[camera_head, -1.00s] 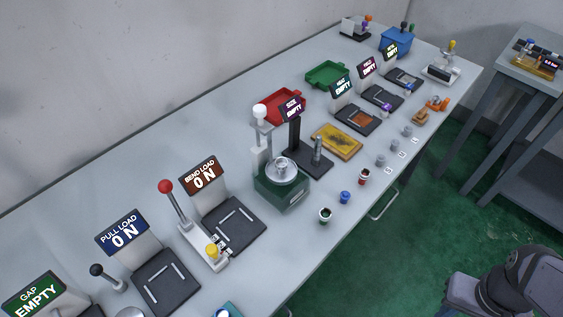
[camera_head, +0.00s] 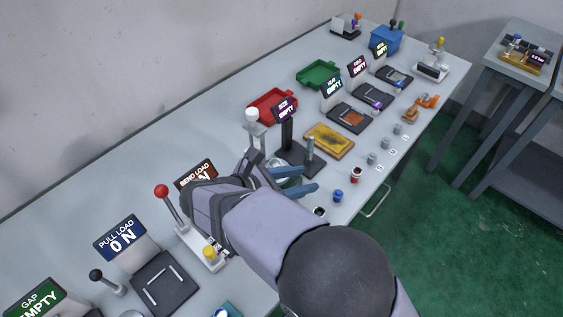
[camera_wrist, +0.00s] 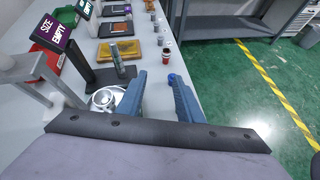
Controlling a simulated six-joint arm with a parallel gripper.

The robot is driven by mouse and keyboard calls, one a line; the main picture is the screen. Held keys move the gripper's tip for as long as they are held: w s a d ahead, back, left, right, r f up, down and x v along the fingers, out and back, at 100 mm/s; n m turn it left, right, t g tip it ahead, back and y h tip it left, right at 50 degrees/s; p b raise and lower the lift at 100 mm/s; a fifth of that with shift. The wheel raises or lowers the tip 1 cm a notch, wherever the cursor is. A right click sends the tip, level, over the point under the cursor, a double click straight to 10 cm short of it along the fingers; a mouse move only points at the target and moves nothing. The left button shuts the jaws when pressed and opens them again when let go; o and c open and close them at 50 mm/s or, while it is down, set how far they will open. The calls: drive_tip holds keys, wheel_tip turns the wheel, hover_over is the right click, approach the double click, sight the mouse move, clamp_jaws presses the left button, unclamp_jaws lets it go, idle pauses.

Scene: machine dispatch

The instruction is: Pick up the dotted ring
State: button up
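Three small ring-like pieces stand on the bench near the front edge: a dark one (camera_head: 319,211), a blue one (camera_head: 338,196) and a red one (camera_head: 356,174). The wrist view shows the blue piece (camera_wrist: 172,79) by the right fingertip and the red piece (camera_wrist: 165,57) beyond the fingertips. Dots are too small to make out, so I cannot tell which is the dotted ring.
A dark stand with a grey post (camera_head: 310,148) is close beyond the fingers. My arm partly hides the press and the bend load station (camera_head: 197,172). A yellow tray (camera_head: 329,141) and several grey cylinders (camera_head: 372,157) lie farther along. The bench's front edge is near.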

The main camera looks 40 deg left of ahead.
sight(278, 161)
drive_tip(key=s+a+r+n+t+y, duration=0.2)
drive_tip(key=s+a+n+y, duration=0.25)
drive_tip(key=s+a, duration=0.35)
drive_tip(key=shift+h, duration=0.55)
drive_tip(key=shift+p+x, duration=1.95)
drive_tip(key=shift+x, duration=1.25)
drive_tip(key=shift+w+f, duration=0.3)
drive_tip(key=shift+f, duration=0.1)
clamp_jaws()
